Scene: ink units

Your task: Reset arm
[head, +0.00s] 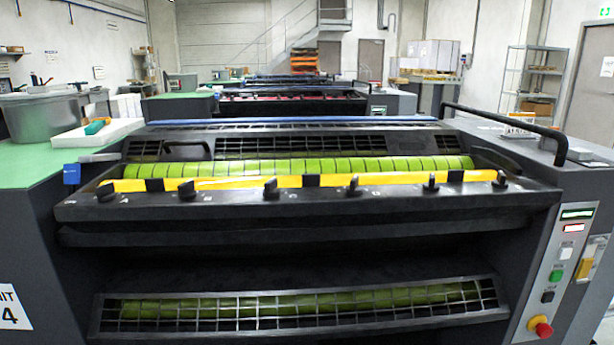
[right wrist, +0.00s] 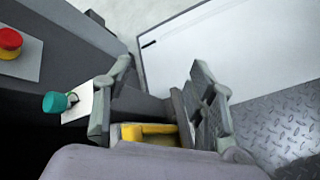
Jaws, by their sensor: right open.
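My right gripper (right wrist: 160,78) shows in the right wrist view with its two grey fingers spread apart. It is open, and nothing is seen clamped between the fingertips. A yellow part (right wrist: 148,131) shows low between the fingers near the palm; I cannot tell what it belongs to or whether the gripper touches it. Neither of my arms shows in the head view, and my left gripper is in no view.
A dark press unit with a yellow bar (head: 330,181) fills the head view. Its side panel has a red stop button (head: 540,327) and a yellow fitting (head: 585,268). In the wrist view, a teal knob (right wrist: 55,102) and red button (right wrist: 10,40) are left; checker-plate floor (right wrist: 275,125) is right.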

